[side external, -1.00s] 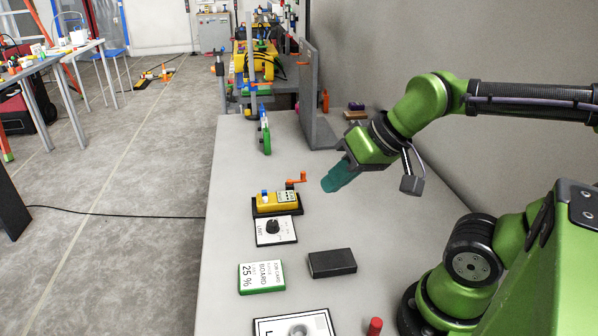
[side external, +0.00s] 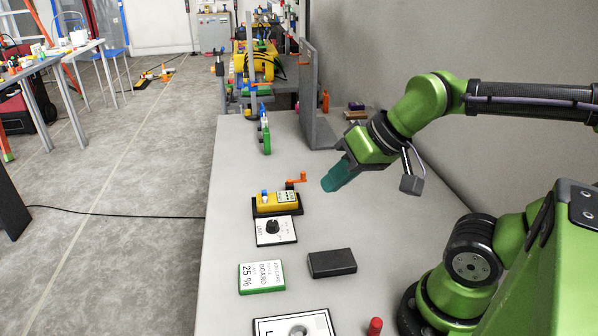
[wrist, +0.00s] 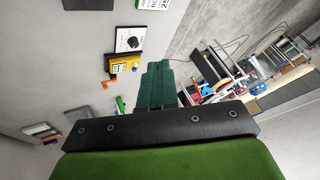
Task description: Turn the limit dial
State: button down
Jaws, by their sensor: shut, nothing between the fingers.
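The limit dial (side external: 272,227) is a black round knob on a white plate (side external: 288,237) with printed marks, lying on the grey table in the side view. The dial also shows in the wrist view (wrist: 132,42), near the top. My gripper (side external: 328,186) has teal fingers and hangs above the table, to the right of the dial and farther back, clear of it. Its fingers (wrist: 157,68) are together and empty in the wrist view.
A yellow box (side external: 272,202) with an orange crank (side external: 297,180) stands just behind the dial plate. A white card with a green edge (side external: 261,277) and a black block (side external: 332,263) lie in front. A red cylinder (side external: 375,326) stands near my base. A grey upright panel (side external: 312,95) stands behind.

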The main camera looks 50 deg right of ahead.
jog(key=c, duration=1.8)
grip_release()
jog(key=shift+c, duration=0.2)
jog(key=shift+o, duration=1.1)
jog(key=shift+d+f, duration=0.1)
jog(key=o, duration=0.7)
jog(key=shift+g+h, duration=0.4)
jog(key=shift+g, duration=0.5)
jog(key=w, duration=0.1)
jog(key=w+f, duration=0.1)
jog(key=w+d+f, duration=0.1)
jog(key=shift+w+d, duration=0.1)
jog(key=shift+w, duration=0.15)
jog(key=shift+o, duration=0.7)
jog(key=w+d+f+n+g, duration=0.1)
jog(key=w+f+n+g, duration=0.1)
jog(key=w+n, duration=0.4)
jog(key=shift+w+d+g+h, duration=0.3)
jog(key=shift+w+d, duration=0.05)
jog(key=shift+w, duration=0.4)
jog(key=n+g, duration=0.3)
jog(key=n, duration=1.5)
send_over(272, 223)
notch_tip(272, 223, down, 3)
jog(key=shift+h, duration=0.3)
notch_tip(272, 223, down, 16)
jog(key=shift+r, duration=0.1)
jog(key=shift+c, duration=0.2)
jog(key=c, duration=1)
